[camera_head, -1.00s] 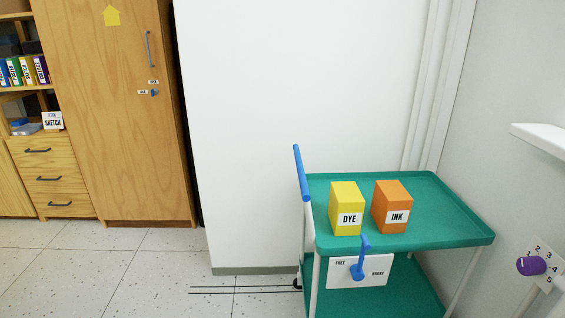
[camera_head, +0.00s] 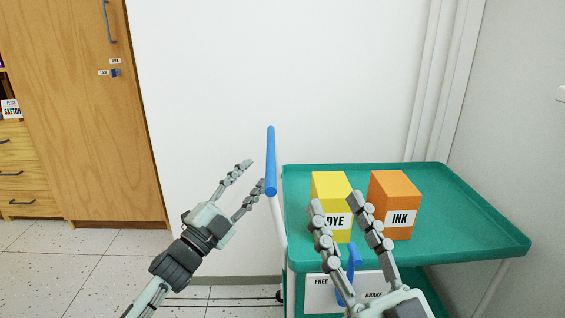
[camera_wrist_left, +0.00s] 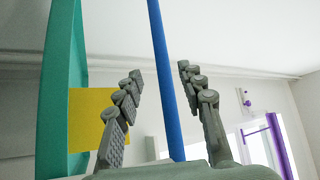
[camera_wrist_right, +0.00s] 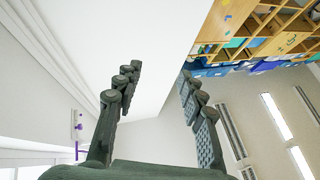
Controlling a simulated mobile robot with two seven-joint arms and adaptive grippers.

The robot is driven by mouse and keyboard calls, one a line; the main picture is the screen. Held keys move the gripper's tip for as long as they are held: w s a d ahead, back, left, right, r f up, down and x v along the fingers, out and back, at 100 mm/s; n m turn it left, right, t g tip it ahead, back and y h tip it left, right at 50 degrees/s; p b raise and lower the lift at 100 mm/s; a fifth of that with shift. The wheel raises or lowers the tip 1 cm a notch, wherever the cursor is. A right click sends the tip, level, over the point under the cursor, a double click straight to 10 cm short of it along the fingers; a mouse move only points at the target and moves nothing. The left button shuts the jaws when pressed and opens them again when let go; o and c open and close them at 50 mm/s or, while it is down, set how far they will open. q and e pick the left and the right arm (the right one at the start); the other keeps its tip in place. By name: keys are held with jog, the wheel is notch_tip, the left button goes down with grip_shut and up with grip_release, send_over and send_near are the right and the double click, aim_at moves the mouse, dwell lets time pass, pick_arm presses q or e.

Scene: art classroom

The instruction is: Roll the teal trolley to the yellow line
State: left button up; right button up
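The teal trolley (camera_head: 460,230) stands at the right in the head view, against the white wall. Its blue push handle (camera_head: 271,160) rises at its left end. My left gripper (camera_head: 254,175) is open just left of the handle; in the left wrist view the blue handle (camera_wrist_left: 166,80) shows between the spread fingers, contact unclear. My right gripper (camera_head: 336,200) is open and empty in front of the yellow DYE box (camera_head: 331,183). The blue brake lever (camera_head: 354,258) on the FREE/BRAKE plate (camera_head: 320,294) points roughly up, partly hidden by my right fingers. No yellow line shows.
An orange INK box (camera_head: 394,200) stands beside the DYE box on the trolley top. Dark parallel lines (camera_head: 215,302) run along the floor left of the trolley. A wooden cabinet (camera_head: 100,150) stands at the left. The floor (camera_head: 75,260) before it is clear.

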aim_at(272, 150)
pick_arm(q)
jog(key=shift+h, duration=0.3)
jog(key=x, duration=0.8)
jog(key=shift+s+d+r, duration=0.1)
jog(key=shift+s+r, duration=0.05)
jog(key=shift+s, duration=0.05)
grip_shut()
